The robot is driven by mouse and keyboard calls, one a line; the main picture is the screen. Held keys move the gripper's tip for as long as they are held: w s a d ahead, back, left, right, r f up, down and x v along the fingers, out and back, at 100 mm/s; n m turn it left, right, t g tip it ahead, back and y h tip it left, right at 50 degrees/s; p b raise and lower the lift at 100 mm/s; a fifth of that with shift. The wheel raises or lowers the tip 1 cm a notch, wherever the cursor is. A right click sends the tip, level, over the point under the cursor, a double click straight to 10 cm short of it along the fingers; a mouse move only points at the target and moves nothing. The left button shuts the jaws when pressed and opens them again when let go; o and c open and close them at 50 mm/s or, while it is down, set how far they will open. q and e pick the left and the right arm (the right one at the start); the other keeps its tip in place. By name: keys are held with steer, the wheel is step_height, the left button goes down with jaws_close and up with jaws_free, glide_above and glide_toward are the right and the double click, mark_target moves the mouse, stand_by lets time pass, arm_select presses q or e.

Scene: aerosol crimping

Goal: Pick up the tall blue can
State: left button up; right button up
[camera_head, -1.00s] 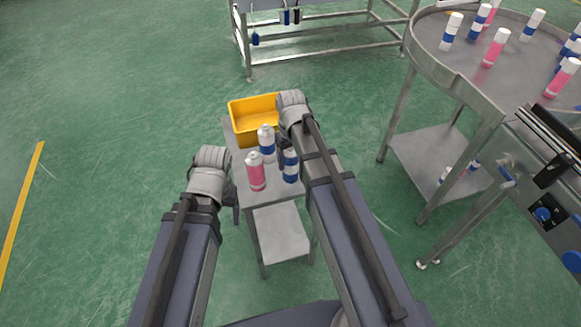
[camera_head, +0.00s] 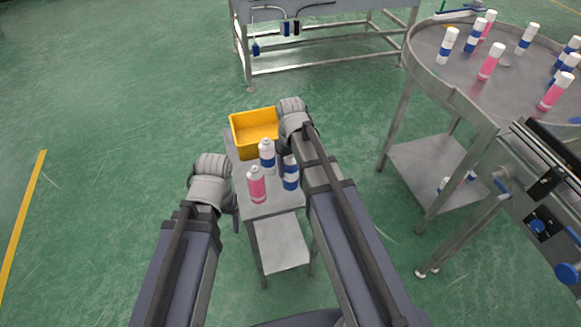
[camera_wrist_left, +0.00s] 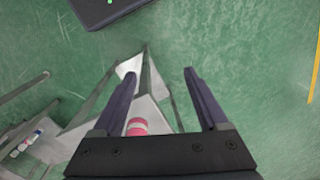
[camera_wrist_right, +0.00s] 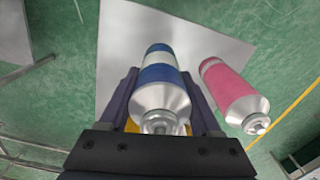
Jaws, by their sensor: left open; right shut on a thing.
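A blue can with a white band and silver top (camera_wrist_right: 158,80) stands between the fingers of my right gripper (camera_wrist_right: 158,74) in the right wrist view. The gripper is shut on it. In the head view the can (camera_head: 291,174) is at the right side of the small table (camera_head: 268,211), partly hidden by my right arm. Whether its base is off the table I cannot tell. My left gripper (camera_wrist_left: 160,73) is open and empty beside the table's left side. Its fingers are mostly hidden by my arm in the head view.
A pink can (camera_head: 257,186) and another blue-and-white can (camera_head: 267,153) stand close to the held can. A yellow bin (camera_head: 238,137) sits at the table's far end. A round metal table (camera_head: 470,85) with several cans is at the right. Floor at the left is clear.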

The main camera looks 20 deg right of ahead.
step_height(320, 180, up, 7)
steer(key=p, duration=0.6)
steer(key=shift+r, duration=0.15)
